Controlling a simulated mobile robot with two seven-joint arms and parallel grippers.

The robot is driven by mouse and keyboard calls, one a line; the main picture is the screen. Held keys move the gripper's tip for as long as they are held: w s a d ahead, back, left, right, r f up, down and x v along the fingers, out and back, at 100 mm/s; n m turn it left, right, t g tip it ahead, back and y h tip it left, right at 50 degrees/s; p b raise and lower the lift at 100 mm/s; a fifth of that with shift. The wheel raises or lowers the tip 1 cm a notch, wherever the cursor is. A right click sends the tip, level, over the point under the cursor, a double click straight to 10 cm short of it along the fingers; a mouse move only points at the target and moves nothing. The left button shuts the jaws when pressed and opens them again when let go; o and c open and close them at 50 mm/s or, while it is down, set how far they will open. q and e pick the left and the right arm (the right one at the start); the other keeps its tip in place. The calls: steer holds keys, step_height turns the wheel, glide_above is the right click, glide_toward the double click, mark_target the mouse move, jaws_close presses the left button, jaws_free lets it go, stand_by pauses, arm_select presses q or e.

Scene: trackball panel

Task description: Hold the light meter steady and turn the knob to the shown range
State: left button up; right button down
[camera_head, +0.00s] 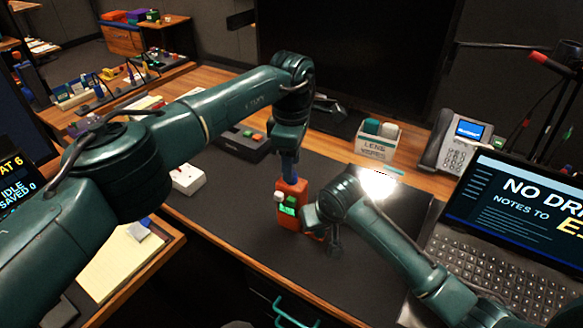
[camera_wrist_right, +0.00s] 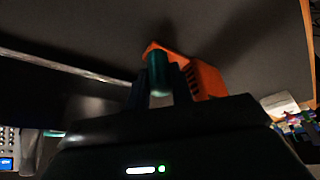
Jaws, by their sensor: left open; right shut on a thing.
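The light meter (camera_head: 291,188) is an orange-red box with a lit green display (camera_head: 287,209) and a white dome (camera_head: 279,197) on its left. It is on the dark mat. My left gripper (camera_head: 290,176) points down at its top end, open; whether its blue fingers touch is unclear. My right gripper (camera_head: 312,228) is beside its right side. In the right wrist view, the right fingers (camera_wrist_right: 159,88) are shut on a green cylindrical part (camera_wrist_right: 157,72) at the orange body (camera_wrist_right: 207,80). The knob and its setting cannot be made out.
A dark mat (camera_head: 235,196) covers the desk, with free room left of the meter. A white box (camera_head: 187,179) is at left. A lens box (camera_head: 377,146) and a phone (camera_head: 456,142) stand behind. A laptop (camera_head: 490,235) is at right.

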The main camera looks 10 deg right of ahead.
arm_select(q)
steer(key=shift+f, duration=1.15)
steer(key=shift+c, duration=0.5)
jaws_close()
